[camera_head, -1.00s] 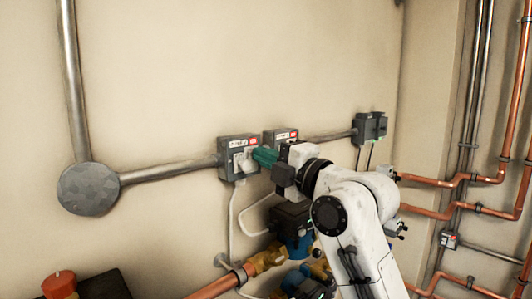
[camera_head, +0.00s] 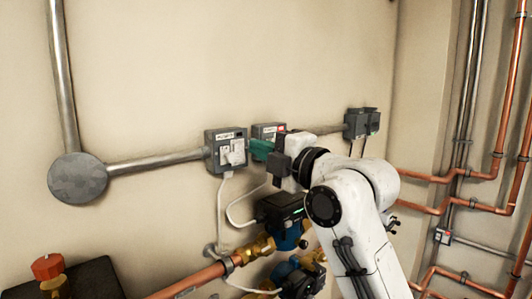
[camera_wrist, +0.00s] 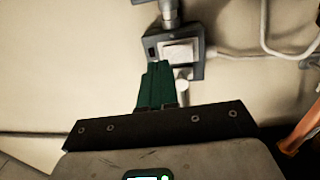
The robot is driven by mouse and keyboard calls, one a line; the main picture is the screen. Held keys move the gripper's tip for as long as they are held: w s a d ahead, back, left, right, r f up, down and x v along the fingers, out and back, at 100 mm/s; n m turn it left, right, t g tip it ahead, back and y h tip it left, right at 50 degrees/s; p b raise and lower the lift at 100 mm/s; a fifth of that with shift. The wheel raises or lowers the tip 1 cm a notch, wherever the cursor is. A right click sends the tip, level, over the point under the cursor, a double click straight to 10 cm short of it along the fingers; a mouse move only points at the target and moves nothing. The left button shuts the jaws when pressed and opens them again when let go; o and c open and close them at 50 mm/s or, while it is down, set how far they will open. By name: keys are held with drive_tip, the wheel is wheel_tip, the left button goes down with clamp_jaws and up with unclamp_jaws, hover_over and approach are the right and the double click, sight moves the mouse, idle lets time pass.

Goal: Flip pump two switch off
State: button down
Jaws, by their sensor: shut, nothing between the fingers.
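Two small grey switch boxes are mounted on the wall in the head view. The left switch box (camera_head: 212,155) has a white front with a pale switch (camera_head: 237,156), and its indicator window looks dark. The right switch box (camera_head: 262,131) shows a red indicator and is partly hidden by my arm. I cannot read which is pump two. My gripper (camera_head: 252,149), with green fingers, is shut and empty at the right side of the left box. In the wrist view the fingers (camera_wrist: 155,72) reach a box's edge (camera_wrist: 149,46); contact is unclear. A pale knob-like part (camera_wrist: 183,86) is beside them.
A grey conduit (camera_head: 150,163) runs left from the box to a round junction cover (camera_head: 78,177). Pumps and brass fittings (camera_head: 257,247) sit below my arm. Another grey box (camera_head: 355,124) is to the right. Copper pipes (camera_head: 430,178) line the right wall. Wall above is clear.

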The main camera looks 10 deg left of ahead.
drive_tip(key=r+b+v, duration=0.2)
drive_tip(key=b+v, duration=0.1)
drive_tip(key=v, duration=0.7)
drive_tip(key=shift+s, duration=0.15)
drive_tip(key=shift+d, duration=0.1)
